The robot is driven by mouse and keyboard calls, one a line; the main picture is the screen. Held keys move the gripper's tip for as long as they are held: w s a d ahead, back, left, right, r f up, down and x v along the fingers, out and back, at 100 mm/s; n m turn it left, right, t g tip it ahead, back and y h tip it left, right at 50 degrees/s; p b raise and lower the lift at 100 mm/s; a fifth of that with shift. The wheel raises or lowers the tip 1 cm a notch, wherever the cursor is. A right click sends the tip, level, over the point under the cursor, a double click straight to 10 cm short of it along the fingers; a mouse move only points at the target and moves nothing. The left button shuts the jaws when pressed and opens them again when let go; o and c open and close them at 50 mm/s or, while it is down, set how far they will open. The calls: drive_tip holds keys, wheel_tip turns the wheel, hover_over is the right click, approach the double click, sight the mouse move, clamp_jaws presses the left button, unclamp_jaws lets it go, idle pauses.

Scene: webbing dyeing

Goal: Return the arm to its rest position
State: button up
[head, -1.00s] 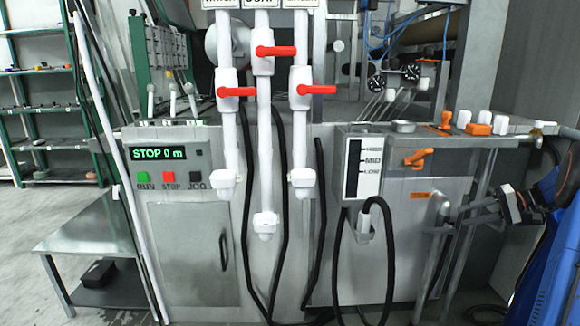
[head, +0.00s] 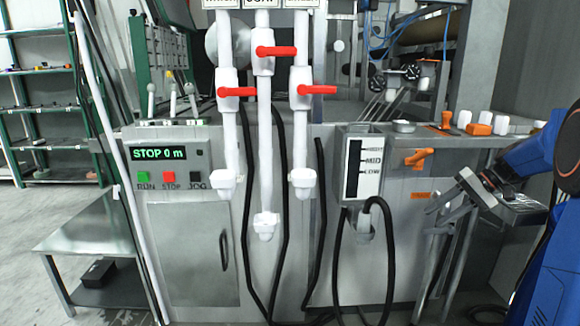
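My gripper (head: 446,207) is at the right of the head view, at the end of my blue and black arm. It points left and slightly down, in front of the grey machine cabinet (head: 394,210), below and right of the orange handle (head: 417,159). No held object can be made out. The fingers are small and overlap the metal legs behind them, so their opening is unclear.
White pipes with red valve levers (head: 318,90) stand in the middle. A control panel (head: 168,164) reads STOP 0 m. A black hose (head: 389,262) loops from the level gauge unit. A metal side table (head: 85,237) stands at left.

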drive_tip(key=s+a+h, duration=0.2)
drive_tip(key=s+a, duration=0.3)
drive_tip(key=s, duration=0.4)
drive_tip(key=s+a+n+h, duration=0.1)
drive_tip(key=s+a+h, duration=0.1)
drive_tip(key=s+a, duration=0.55)
drive_tip(key=s+a+h, duration=0.3)
drive_tip(key=s+a, duration=0.1)
drive_tip(key=s, duration=0.6)
drive_tip(key=s+f+n+t+h, duration=0.1)
drive_tip(key=s+f+t, duration=0.1)
drive_tip(key=s+f, duration=0.3)
drive_tip(key=s, duration=0.4)
drive_tip(key=shift+s+t, duration=0.2)
drive_tip(key=shift+t, duration=0.1)
drive_tip(key=shift+w+a+f, duration=0.1)
drive_tip(key=shift+a, duration=0.05)
